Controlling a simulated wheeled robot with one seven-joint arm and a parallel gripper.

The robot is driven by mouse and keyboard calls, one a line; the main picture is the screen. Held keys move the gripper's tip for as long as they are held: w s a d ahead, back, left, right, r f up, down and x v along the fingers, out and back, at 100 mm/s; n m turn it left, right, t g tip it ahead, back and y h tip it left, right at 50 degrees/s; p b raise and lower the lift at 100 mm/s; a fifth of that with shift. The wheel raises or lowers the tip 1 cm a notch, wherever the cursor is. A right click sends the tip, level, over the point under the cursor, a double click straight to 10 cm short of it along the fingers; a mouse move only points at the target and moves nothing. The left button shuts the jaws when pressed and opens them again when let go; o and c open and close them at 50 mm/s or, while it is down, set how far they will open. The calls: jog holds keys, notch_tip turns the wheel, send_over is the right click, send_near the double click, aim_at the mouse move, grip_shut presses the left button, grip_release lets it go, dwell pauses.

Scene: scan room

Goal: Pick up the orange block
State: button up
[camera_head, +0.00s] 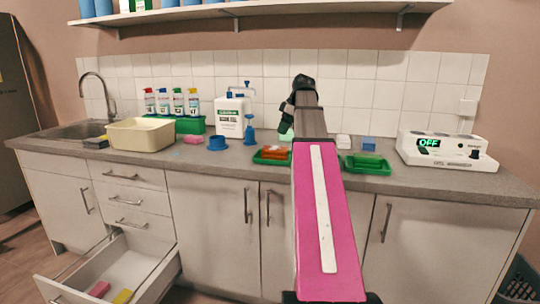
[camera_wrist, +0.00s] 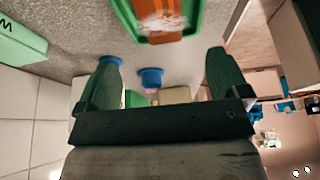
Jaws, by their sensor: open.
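The orange block (camera_head: 275,153) lies in a green tray (camera_head: 258,159) on the counter, just left of my arm. In the wrist view the orange block (camera_wrist: 165,36) shows at the top edge, partly cut off, with the green tray's rim (camera_wrist: 194,18) around it. My gripper (camera_wrist: 164,57) is open and empty, its two dark green fingers wide apart. The block appears beyond the fingertips, not between them.
A second green tray (camera_head: 368,168) stands right of my arm, with a blue block (camera_head: 369,144) behind it. A white jug (camera_head: 232,116), blue cup (camera_head: 217,143) and cream basin (camera_head: 141,134) stand left. A white device (camera_head: 447,149) stands right. One drawer (camera_head: 115,270) is open.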

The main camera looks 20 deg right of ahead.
aim_at(276, 148)
jog(key=shift+x, duration=5.4)
jog(key=shift+f, duration=0.25)
jog(key=shift+c, duration=0.3)
jog(key=c, duration=1.1)
jog(key=shift+c, duration=0.2)
jog(key=shift+r, duration=0.1)
jog(key=shift+r, duration=0.8)
notch_tip(276, 148, up, 3)
jog(key=shift+w, duration=0.1)
jog(key=s+a+r, duration=0.5)
jog(key=a+r, duration=0.1)
jog(key=a, duration=0.4)
jog(key=shift+s+a+r, duration=0.25)
jog(key=shift+a+r, duration=0.05)
jog(key=shift+r, duration=0.1)
